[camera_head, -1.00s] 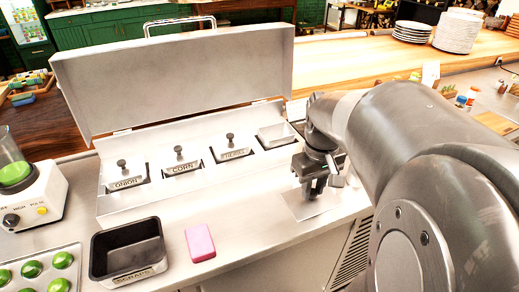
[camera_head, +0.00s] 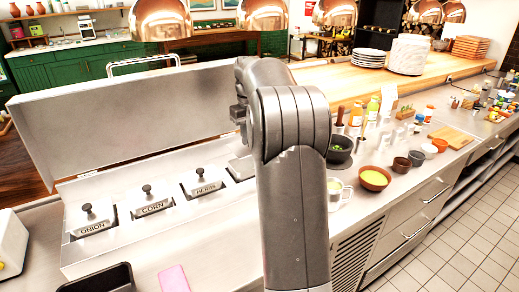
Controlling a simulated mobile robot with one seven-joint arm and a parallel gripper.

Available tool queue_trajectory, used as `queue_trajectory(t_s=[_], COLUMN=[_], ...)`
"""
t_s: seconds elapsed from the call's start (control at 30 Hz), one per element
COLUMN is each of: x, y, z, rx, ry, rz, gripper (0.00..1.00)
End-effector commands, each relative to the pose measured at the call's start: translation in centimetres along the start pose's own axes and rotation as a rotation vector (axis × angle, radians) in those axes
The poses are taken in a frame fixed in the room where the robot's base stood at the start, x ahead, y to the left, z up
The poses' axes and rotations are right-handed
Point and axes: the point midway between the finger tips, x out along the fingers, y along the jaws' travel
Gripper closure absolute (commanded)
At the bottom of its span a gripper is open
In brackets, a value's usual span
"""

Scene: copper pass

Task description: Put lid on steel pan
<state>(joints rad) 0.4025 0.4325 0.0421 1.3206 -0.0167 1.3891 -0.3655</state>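A steel pan (camera_head: 241,168) sits in the prep rail just right of the herbs lid. Only its left part shows, and my arm hides the rest. No loose lid shows. My gripper (camera_head: 238,113) is raised at the left side of my arm, in front of the rail's raised cover. My arm blocks most of it, so I cannot tell whether its fingers are open or hold anything. Knobbed lids labelled onion (camera_head: 93,222), corn (camera_head: 150,203) and herbs (camera_head: 203,184) sit on the neighbouring pans.
The raised steel cover (camera_head: 130,115) stands behind the rail. A black scraps bin (camera_head: 100,281) and a pink block (camera_head: 173,278) are at the front left. A dark pot (camera_head: 340,150), a cup (camera_head: 335,193) and a bowl of yellow food (camera_head: 374,178) stand to the right of my arm.

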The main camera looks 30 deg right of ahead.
Motion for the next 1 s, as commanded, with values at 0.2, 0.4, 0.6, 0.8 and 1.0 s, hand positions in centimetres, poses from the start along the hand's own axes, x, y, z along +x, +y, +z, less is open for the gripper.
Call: queue_trajectory(t_s=[0.2,0.4,0.6,0.8,1.0], x=[0.5,0.8,2.2,4.2,6.1], y=[0.6,0.7,0.7,0.7,0.7], z=[-3.3,-4.0,-4.0,-4.0,-4.0], rx=[0.003,0.005,0.005,0.004,0.004], ry=[0.0,0.0,-0.001,-0.002,-0.001], rz=[0.001,0.001,0.001,0.0,0.0], gripper=[1.0,1.0,1.0,1.0,1.0])
